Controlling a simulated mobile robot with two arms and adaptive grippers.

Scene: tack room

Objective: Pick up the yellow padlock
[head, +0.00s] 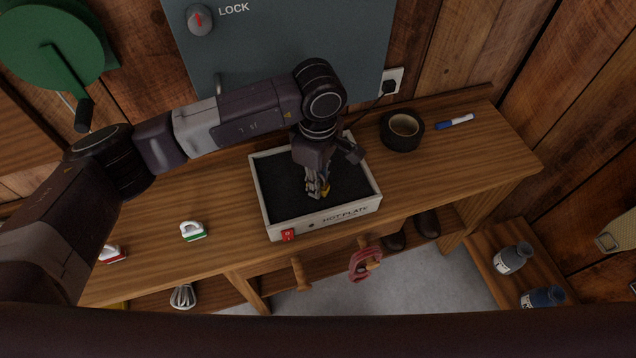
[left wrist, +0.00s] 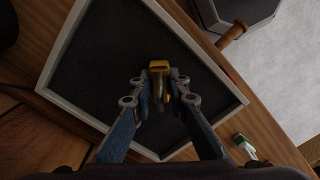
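The yellow padlock (left wrist: 159,65) is at the tips of my left gripper in the left wrist view, its grey shackle between the fingers. In the head view a little of the padlock (head: 326,188) shows beside the fingers, over the dark surface of the hot plate (head: 283,202). My left gripper (head: 318,190) points down inside the pale rim, and its fingers (left wrist: 159,92) are closed in on both sides of the padlock. The fingers hide part of it, and I cannot tell whether it still touches the plate. My right gripper is not in view.
The hot plate stands on a wooden bench (head: 465,160). A roll of black tape (head: 402,131) and a blue marker (head: 455,122) lie to its right. A grey cabinet (head: 275,60) stands behind.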

